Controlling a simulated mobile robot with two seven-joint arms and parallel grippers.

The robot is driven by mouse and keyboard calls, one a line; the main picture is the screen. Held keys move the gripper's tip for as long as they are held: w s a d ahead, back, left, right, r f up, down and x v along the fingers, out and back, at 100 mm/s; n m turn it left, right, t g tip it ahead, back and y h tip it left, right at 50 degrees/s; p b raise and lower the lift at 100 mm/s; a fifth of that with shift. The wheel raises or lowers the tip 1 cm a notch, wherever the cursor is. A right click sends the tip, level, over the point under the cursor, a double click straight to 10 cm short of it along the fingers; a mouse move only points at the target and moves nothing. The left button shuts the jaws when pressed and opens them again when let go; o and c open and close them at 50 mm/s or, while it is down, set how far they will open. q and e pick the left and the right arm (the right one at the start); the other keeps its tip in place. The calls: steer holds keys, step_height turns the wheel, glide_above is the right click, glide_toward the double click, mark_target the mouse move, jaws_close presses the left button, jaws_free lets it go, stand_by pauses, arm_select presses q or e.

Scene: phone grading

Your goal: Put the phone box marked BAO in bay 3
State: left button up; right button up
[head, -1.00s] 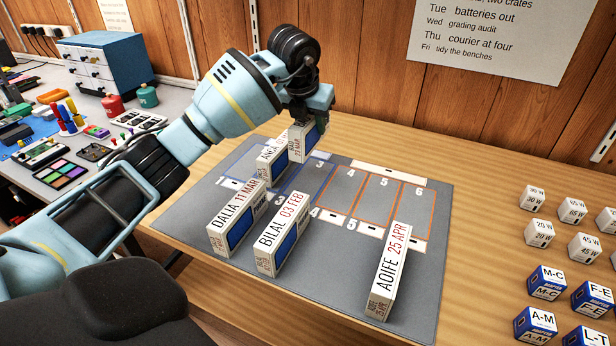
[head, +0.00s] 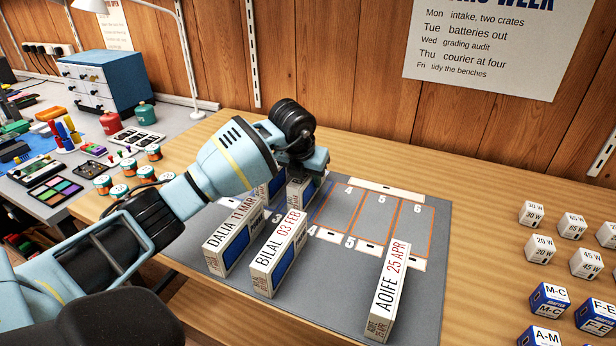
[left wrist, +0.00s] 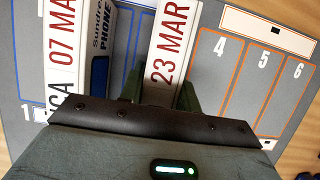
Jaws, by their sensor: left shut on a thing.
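My left gripper (head: 307,162) is shut on a white phone box (head: 297,194) dated 23 MAR. In the left wrist view that box (left wrist: 170,45) lies just left of bay 4 (left wrist: 222,75), in line with bay 3. The jaws hide its name, so I cannot read BAO on it. I cannot tell whether its underside touches the grey mat (head: 345,265). Left of it, a box dated 07 MAR (left wrist: 63,40) stands apart with a narrow gap; its name is mostly covered. My right gripper is not in view.
Boxes marked DALIA (head: 232,238), BILAL (head: 278,255) and AOIFE (head: 388,290) stand on the mat's front part. Bays 4, 5 (head: 375,215) and 6 are empty. Charger cubes (head: 540,248) and blue adapter boxes (head: 550,298) stand to the right.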

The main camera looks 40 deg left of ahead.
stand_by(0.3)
arm_select(q)
steer(key=o, duration=1.1)
steer(key=shift+f, duration=0.1)
steer(key=shift+o, duration=0.2)
steer(key=p+v, duration=0.1)
steer(key=v, duration=1.1)
